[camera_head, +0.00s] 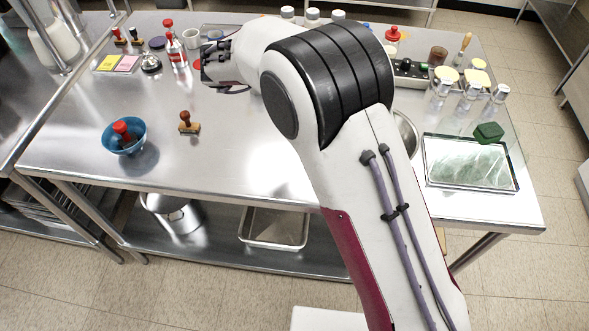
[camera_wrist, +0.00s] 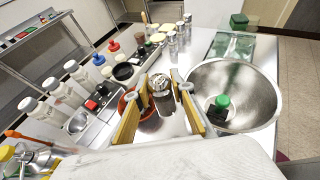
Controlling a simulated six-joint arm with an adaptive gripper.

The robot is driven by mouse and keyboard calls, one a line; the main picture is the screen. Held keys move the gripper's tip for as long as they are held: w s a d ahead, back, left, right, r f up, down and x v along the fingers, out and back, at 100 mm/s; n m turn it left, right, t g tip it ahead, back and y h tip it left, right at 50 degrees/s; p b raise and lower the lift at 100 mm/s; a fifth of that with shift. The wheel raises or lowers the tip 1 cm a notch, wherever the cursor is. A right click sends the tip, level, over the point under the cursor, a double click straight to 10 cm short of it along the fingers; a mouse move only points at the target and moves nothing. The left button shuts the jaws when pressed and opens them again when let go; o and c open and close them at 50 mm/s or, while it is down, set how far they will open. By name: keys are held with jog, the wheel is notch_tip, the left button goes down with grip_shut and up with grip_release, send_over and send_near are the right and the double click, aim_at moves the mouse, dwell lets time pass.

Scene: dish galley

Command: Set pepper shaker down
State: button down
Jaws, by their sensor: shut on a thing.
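The pepper shaker (camera_wrist: 163,101), with a silver top, stands between the yellow-lined fingers of my gripper (camera_wrist: 166,108) in the wrist view. My gripper is shut on it. A reddish-brown round dish (camera_wrist: 130,99) shows behind and left of the shaker. I cannot tell whether the shaker is over it, inside it or beside it, and its base is not clear. In the head view my arm hides the shaker, and I cannot make out the fingers on it.
A steel bowl (camera_wrist: 262,94) with a green-capped item (camera_wrist: 220,103) stands close right of my gripper. White bottles (camera_wrist: 62,92) line the left. Silver-capped shakers (camera_head: 500,93) and a glassy tray (camera_head: 467,166) are farther off. The table front is largely clear around a blue bowl (camera_head: 137,142) and stamp (camera_head: 188,124).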

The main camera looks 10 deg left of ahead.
jog(key=s+a+r+n+t+y, duration=0.1)
jog(key=s+a+n+t+y, duration=0.15)
jog(key=s+a, duration=0.65)
jog(key=s+d+f+n+y, duration=0.1)
jog(key=s+d+f, duration=0.1)
jog(key=s, duration=0.4)
jog(key=shift+f+n+t, duration=0.35)
jog(key=shift+f+t, duration=0.1)
jog(key=shift+f, duration=0.05)
notch_tip(320, 180, down, 6)
jog(key=shift+f, duration=0.15)
jog(key=shift+f, duration=1.85)
jog(key=shift+f, duration=0.1)
